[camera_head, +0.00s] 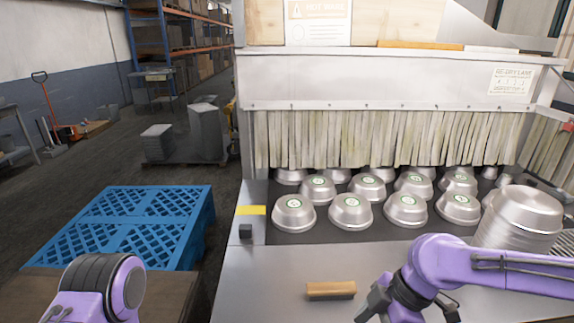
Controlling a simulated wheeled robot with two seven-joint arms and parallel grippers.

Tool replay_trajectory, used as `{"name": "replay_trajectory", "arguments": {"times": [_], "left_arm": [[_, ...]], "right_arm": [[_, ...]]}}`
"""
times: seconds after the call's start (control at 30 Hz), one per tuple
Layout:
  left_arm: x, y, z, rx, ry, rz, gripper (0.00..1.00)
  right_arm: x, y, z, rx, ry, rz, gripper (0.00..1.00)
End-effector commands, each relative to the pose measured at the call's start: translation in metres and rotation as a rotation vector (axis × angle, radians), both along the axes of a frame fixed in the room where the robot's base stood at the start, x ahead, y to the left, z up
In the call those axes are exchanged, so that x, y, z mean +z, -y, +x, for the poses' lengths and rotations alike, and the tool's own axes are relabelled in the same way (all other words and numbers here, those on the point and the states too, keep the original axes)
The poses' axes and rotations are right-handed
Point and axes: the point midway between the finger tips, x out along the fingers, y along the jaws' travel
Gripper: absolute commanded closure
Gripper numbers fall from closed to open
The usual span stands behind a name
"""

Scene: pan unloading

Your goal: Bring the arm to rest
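My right arm comes in from the right at the lower right, its purple links bent downward. The dark parts at its end, by my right gripper (378,304), run into the bottom edge, so the fingertips are hidden and I cannot tell open from shut. No pan shows in it. My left arm shows only as a purple and black joint at the lower left; its gripper is out of view. Several upside-down metal pans (350,212) with round green-and-white labels sit in rows on the dark conveyor. A stack of pans (522,218) stands at the right.
A tan-topped block (330,290) lies on the metal ledge (275,290) left of my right arm. A strip curtain (375,138) hangs behind the pans. A blue pallet (130,222) stands at the left. Open floor lies beyond it.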

Motion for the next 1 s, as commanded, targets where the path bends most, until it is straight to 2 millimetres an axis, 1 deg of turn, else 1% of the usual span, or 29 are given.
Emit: {"name": "replay_trajectory", "arguments": {"times": [0.03, 0.13, 0.27, 0.37, 0.47, 0.57, 0.63, 0.67, 0.7, 0.73, 0.77, 0.8, 0.87, 0.9, 1.0], "left_arm": [[-0.003, 0.000, 0.000, 0.000, 0.001, 0.001, 0.09], [-0.005, 0.000, 0.001, 0.000, 0.001, 0.000, 0.09], [-0.010, 0.000, 0.001, 0.000, 0.002, 0.000, 0.09], [-0.015, 0.000, 0.001, 0.000, 0.001, 0.000, 0.09], [-0.021, 0.000, 0.001, 0.000, 0.001, 0.001, 0.09], [-0.029, 0.000, 0.001, 0.000, 0.001, 0.001, 0.09], [-0.036, 0.000, 0.001, 0.000, 0.001, 0.000, 0.09], [-0.039, 0.000, 0.001, 0.000, 0.001, 0.000, 0.09], [-0.044, 0.000, 0.001, 0.000, 0.001, 0.000, 0.09], [-0.048, 0.000, 0.001, 0.000, 0.001, 0.000, 0.09], [-0.052, 0.000, 0.001, 0.000, 0.001, 0.000, 0.09], [-0.056, 0.000, 0.001, 0.000, 0.001, 0.000, 0.09], [-0.062, 0.000, 0.001, 0.000, 0.001, 0.001, 0.09], [-0.065, 0.000, 0.001, 0.000, 0.001, 0.001, 0.09], [-0.070, 0.000, 0.001, 0.000, 0.001, 0.001, 0.09]], "right_arm": [[-0.010, -0.004, -0.004, -0.023, -0.028, 0.010, 0.34], [-0.026, -0.015, -0.009, -0.085, -0.085, 0.040, 0.34], [-0.053, -0.031, -0.019, -0.196, -0.181, 0.080, 0.34], [-0.082, -0.045, -0.030, -0.318, -0.275, 0.108, 0.34], [-0.117, -0.056, -0.042, -0.482, -0.378, 0.127, 0.34], [-0.161, -0.062, -0.057, -0.698, -0.483, 0.123, 0.34], [-0.201, -0.059, -0.070, -0.899, -0.549, 0.099, 0.34], [-0.222, -0.055, -0.078, -0.999, -0.571, 0.081, 0.34], [-0.250, -0.045, -0.089, -1.149, -0.586, 0.049, 0.34], [-0.272, -0.034, -0.098, -1.269, -0.585, 0.020, 0.34], [-0.292, -0.021, -0.108, -1.386, -0.572, -0.013, 0.34], [-0.316, 0.001, -0.120, -1.539, -0.531, -0.055, 0.34], [-0.343, 0.037, -0.138, -1.739, -0.435, -0.113, 0.34], [-0.355, 0.062, -0.148, -1.848, -0.355, -0.144, 0.34], [-0.366, 0.113, -0.165, -2.029, -0.153, -0.182, 0.34]]}}
